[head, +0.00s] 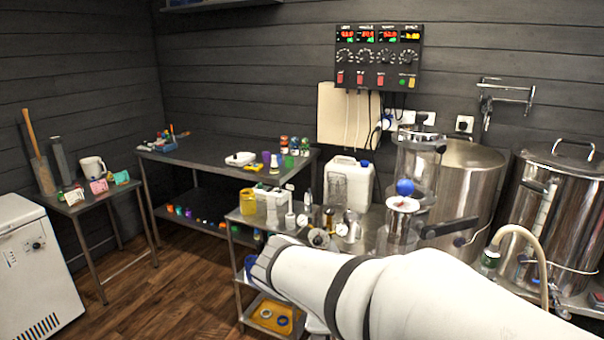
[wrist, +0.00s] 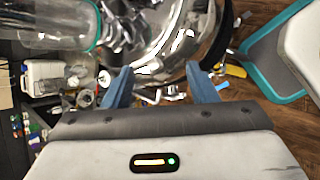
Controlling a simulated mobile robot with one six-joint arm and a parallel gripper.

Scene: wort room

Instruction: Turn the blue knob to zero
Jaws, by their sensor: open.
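A round blue knob-like ball (head: 404,187) shows in the head view above a white disc, in front of a glass cylinder (head: 417,160) on the steel bench. I cannot tell its setting, or for certain that it is the task's knob. My gripper (wrist: 158,70) is open in the wrist view, its two blue fingers apart with nothing held between them. A shiny metal vessel (wrist: 170,45) lies beyond the fingertips. No blue knob can be made out in the wrist view. My gripper cannot be made out in the head view, where my white arm crosses the foreground.
A control panel (head: 378,57) with dials and red displays hangs on the wall. A white canister (head: 349,184) and small bottles and gauges crowd the bench. Steel tanks (head: 560,210) stand at the right. The wooden floor (head: 150,290) is clear at left.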

